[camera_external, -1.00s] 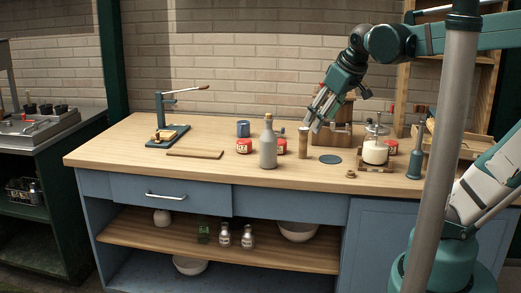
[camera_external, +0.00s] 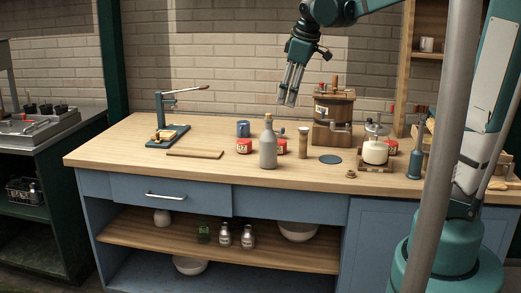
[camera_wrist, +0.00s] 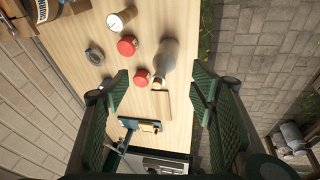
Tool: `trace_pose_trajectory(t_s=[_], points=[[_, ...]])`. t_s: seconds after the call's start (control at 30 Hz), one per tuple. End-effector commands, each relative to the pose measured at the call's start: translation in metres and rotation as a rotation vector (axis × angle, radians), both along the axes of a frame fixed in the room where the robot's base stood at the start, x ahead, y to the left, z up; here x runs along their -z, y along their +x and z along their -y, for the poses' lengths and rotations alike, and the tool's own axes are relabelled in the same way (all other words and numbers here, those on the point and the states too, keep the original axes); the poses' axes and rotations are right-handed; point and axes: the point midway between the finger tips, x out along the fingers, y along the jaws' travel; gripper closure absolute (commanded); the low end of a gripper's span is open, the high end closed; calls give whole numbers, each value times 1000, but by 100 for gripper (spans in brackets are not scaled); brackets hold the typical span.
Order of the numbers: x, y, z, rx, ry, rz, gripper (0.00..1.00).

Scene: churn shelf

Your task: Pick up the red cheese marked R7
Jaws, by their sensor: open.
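Two red round cheeses with pale labels stand on the wooden counter, beside the grey bottle. The left one (camera_external: 244,147) shows its label, but the marking is too small to read surely. The right one (camera_external: 281,147) is partly hidden by the bottle. Their red tops show in the wrist view, the left one (camera_wrist: 142,77) closer to the slicer and the right one (camera_wrist: 128,45) farther up. My gripper (camera_external: 288,103) is open and empty, pointing down well above the counter, behind and above the right cheese. Its spread fingers (camera_wrist: 160,75) frame the left cheese and bottle.
The tall grey bottle (camera_external: 268,147) stands close between the cheeses. The churn (camera_external: 333,115) stands right of my gripper. A slicer (camera_external: 170,130) and flat board (camera_external: 195,154) lie left.

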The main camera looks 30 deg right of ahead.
Motion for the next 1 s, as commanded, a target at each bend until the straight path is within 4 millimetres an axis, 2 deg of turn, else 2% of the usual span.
trace_pose_trajectory(t_s=[0.1,0.47,1.0], points=[[-3,21,-2,-47,-15,-21,44],[2,78,-7,-197,-58,-87,44],[30,159,-17,-425,-105,-184,44]])
